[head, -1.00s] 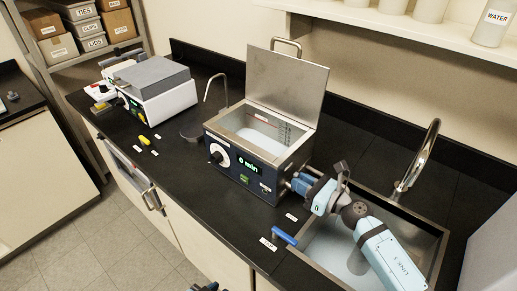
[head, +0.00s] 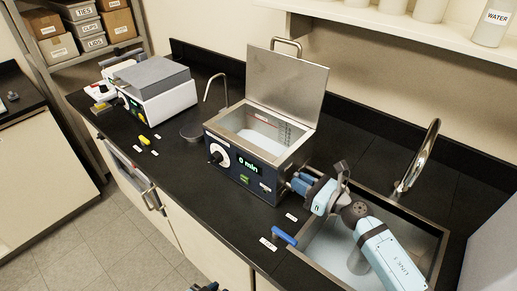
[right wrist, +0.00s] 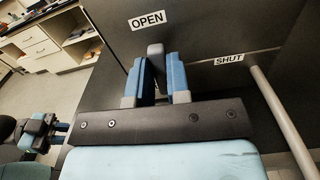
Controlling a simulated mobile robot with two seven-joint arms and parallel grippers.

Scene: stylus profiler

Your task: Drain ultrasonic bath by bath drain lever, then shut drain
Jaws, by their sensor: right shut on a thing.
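The ultrasonic bath (head: 245,173) stands on the black counter with its lid (head: 288,85) raised. Pale liquid (head: 257,134) shows low inside the tank, and its display reads 0 min. My right gripper (head: 295,184) is at the bath's right side, above the sink's left edge. In the right wrist view, its blue fingers (right wrist: 156,75) are shut on the grey drain lever (right wrist: 155,52).
The sink (head: 317,256) lies right of the bath, under a curved tap (head: 425,150). A blue handle (head: 284,236) and small labels sit by its left edge. A grey-topped white device (head: 158,95) stands left. A pipe (right wrist: 283,120) runs beside the lever.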

